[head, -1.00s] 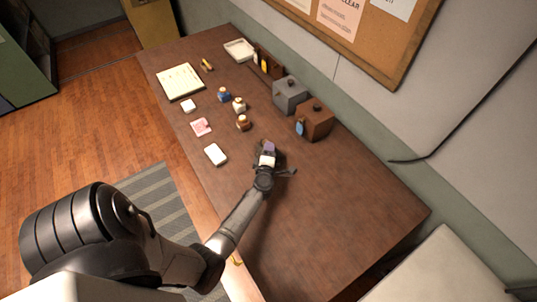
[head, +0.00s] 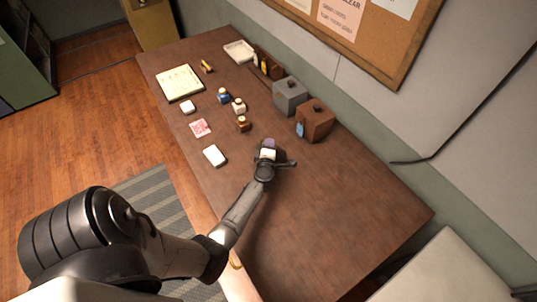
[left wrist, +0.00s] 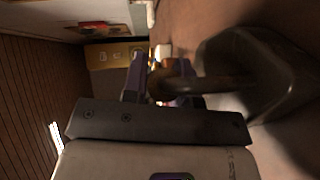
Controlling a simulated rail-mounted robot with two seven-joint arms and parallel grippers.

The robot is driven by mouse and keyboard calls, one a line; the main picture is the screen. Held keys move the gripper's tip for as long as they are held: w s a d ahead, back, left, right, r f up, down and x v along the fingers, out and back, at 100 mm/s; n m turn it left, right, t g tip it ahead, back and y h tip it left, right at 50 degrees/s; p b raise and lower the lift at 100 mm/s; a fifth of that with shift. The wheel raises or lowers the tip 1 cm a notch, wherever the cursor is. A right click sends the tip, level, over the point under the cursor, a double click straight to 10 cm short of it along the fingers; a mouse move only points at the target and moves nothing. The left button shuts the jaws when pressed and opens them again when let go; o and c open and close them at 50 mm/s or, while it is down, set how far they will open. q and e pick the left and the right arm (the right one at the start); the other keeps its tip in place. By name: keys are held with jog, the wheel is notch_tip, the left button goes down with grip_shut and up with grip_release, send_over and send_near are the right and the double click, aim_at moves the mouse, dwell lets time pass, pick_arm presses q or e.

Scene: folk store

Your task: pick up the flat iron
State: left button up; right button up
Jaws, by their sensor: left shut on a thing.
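In the left wrist view the gripper (left wrist: 156,84) is shut on a brownish bar that looks like the handle of the flat iron. The iron's dark, rounded body (left wrist: 262,72) fills the right of that view. In the head view my gripper hides most of the iron, and I cannot tell whether it is clear of the table. My right gripper is not in view.
The table (head: 330,200) is bare to the right and front. A brown box (head: 315,122) and a grey box (head: 289,97) stand beyond my gripper, near the wall. Small bottles (head: 241,124), a white block (head: 214,156) and a pink card (head: 200,128) are to its left.

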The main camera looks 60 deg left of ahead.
pick_arm(q)
grip_shut()
dwell(0.8)
jog(key=shift+r, duration=0.15)
